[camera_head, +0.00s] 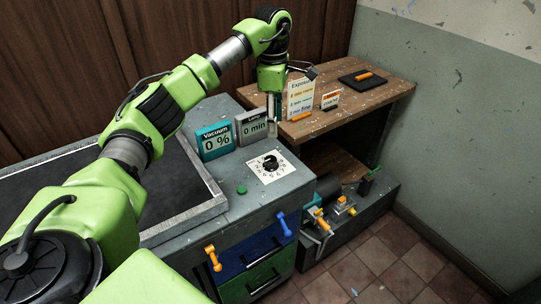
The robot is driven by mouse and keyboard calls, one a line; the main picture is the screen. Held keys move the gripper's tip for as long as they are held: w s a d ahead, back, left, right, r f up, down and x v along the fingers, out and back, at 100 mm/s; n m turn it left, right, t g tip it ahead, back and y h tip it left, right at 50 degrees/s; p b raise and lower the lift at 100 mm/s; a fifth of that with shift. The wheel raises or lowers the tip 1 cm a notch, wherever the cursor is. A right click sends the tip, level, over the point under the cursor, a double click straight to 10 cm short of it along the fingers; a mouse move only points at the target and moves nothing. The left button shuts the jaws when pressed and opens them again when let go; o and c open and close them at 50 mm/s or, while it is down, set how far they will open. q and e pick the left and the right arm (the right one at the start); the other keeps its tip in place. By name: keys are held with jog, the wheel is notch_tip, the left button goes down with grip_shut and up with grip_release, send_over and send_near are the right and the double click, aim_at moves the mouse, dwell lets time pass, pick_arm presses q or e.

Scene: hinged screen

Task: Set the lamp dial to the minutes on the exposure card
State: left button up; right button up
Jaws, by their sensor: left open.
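The lamp dial (270,163) is a black knob on a white scale plate on top of the grey cabinet. Its setting is too small to read. A grey lamp display (252,127) behind it reads 0 min. The exposure card (300,97) stands on the wooden shelf to the right; its heading reads "Exposure", with several coloured lines too small to read surely. My left gripper (273,128) is open and points down beside the lamp display, behind and above the dial, apart from the knob. My right gripper is not in view.
A teal vacuum display (214,141) reads 0 %. A green button (241,190) sits left of the dial. A framed dark bed (130,180) lies at left. An orange handle (213,258) and a blue handle (284,224) stick out in front. A small card (330,101) stands by the exposure card.

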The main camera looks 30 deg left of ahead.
aim_at(271, 159)
pick_arm(q)
jog(key=f+p, duration=0.1)
jog(key=f, duration=0.3)
jog(key=f+p, duration=0.1)
jog(key=f, duration=0.4)
jog(key=a+f+p, duration=0.1)
jog(key=f, duration=0.3)
jog(key=shift+s+f, duration=0.15)
jog(key=shift+s, duration=0.1)
jog(key=c, duration=1.1)
